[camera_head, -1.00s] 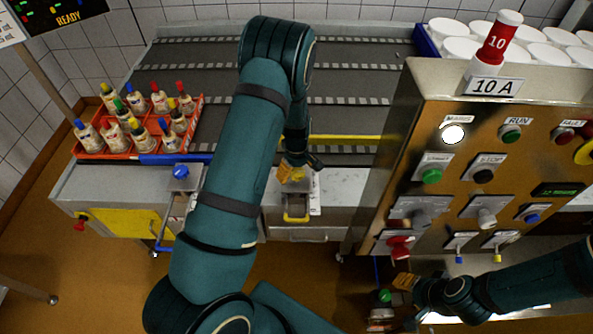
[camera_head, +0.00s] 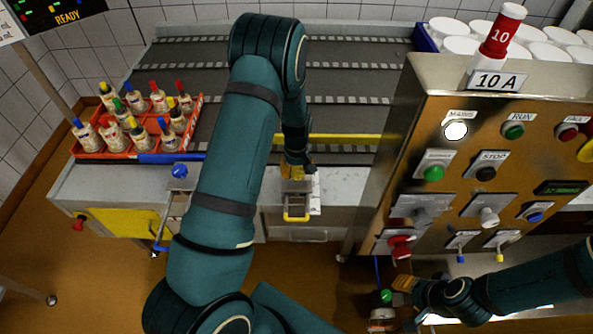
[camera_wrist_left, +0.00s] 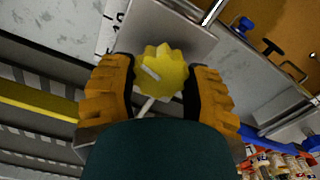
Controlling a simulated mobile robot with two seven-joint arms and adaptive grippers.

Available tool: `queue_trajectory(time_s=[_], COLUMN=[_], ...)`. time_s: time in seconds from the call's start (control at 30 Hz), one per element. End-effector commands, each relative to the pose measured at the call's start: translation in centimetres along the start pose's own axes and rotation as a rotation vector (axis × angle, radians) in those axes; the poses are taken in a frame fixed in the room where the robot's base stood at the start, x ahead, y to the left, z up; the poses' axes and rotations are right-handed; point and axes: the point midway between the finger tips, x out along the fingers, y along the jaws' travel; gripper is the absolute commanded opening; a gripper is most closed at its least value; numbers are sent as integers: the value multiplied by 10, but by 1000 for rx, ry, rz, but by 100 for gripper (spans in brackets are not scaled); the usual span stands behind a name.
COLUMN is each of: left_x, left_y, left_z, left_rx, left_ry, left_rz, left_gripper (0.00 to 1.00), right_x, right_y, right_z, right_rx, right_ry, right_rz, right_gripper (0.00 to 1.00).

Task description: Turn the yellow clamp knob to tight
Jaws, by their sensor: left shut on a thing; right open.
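The yellow clamp knob (camera_wrist_left: 160,72) is a scalloped disc with a pale mark on its top, on a grey metal clamp block (camera_wrist_left: 160,30). In the left wrist view it sits between the two orange fingers of my left gripper (camera_wrist_left: 158,85), which is shut on it. In the head view my left gripper (camera_head: 293,172) reaches down onto the clamp and hides the knob. My right gripper (camera_head: 402,285) is open and empty, low in front of the control panel.
A steel control panel (camera_head: 480,150) with buttons and switches stands at the right. A blue knob (camera_head: 180,171) on a second clamp is at the left. An orange crate (camera_head: 90,152) holds several bottles. A yellow bar (camera_head: 340,139) crosses the conveyor behind the clamp.

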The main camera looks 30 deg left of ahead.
Motion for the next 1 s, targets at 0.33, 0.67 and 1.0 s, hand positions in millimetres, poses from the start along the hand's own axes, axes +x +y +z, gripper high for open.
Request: queue_trajectory(time_s=[0.33, 0.67, 1.0], left_x=[1, 1, 1], left_y=[1, 1, 2], left_z=[0, 0, 1], left_rx=[331, 644, 967], left_ry=[0, 0, -1], left_rz=[0, 1, 1], left_gripper=[15, 15, 15], right_x=[11, 19, 26], right_y=[4, 7, 10], right_z=[5, 10, 13], right_rx=[-3, -6, -8], right_ry=[-10, -19, -26], right_rz=[-1, -2, -3], right_gripper=[47, 47, 47])
